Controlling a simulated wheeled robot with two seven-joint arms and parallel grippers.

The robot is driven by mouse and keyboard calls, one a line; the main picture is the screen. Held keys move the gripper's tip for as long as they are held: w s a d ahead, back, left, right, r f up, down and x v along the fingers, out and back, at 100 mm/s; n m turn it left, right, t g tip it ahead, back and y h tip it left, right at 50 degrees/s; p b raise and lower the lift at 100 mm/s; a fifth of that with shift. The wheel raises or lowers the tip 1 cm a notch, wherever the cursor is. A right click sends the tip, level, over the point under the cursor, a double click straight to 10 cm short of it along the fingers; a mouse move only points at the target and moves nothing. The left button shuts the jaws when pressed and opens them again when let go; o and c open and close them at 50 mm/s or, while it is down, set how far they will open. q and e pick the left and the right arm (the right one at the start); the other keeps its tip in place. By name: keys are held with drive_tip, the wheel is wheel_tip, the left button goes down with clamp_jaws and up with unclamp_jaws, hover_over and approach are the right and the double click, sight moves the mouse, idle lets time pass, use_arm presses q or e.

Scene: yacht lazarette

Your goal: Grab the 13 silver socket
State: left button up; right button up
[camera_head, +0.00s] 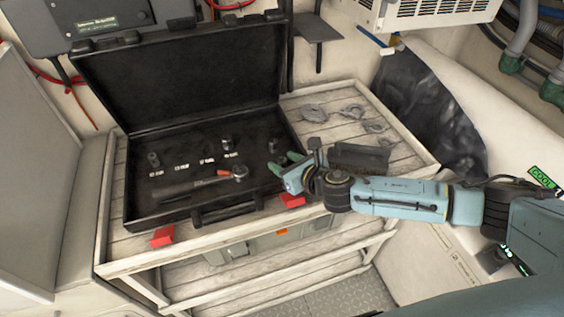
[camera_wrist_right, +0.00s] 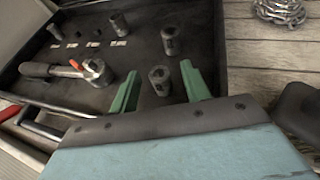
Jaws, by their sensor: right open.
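The black case (camera_head: 150,209) lies open on a slatted bench. Its label row is too small to read surely; dark grey metal sockets stand at the left end (camera_head: 154,160) and right end (camera_head: 227,143). Another socket (camera_head: 272,145) stands at the case's right, also in the right wrist view (camera_wrist_right: 170,40). One more socket (camera_wrist_right: 160,80) shows between my fingers there, not clearly visible in the head view. I cannot tell which is the 13. My right gripper (camera_head: 284,163), with green fingers, is open over the case's right side (camera_wrist_right: 160,70). Contact is not visible. My left gripper is out of view.
The raised lid (camera_head: 180,75) stands behind. Red latches (camera_head: 162,237) are at the front edge. Chain (camera_head: 314,112) lies on the bench right of the case.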

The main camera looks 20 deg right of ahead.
clamp_jaws()
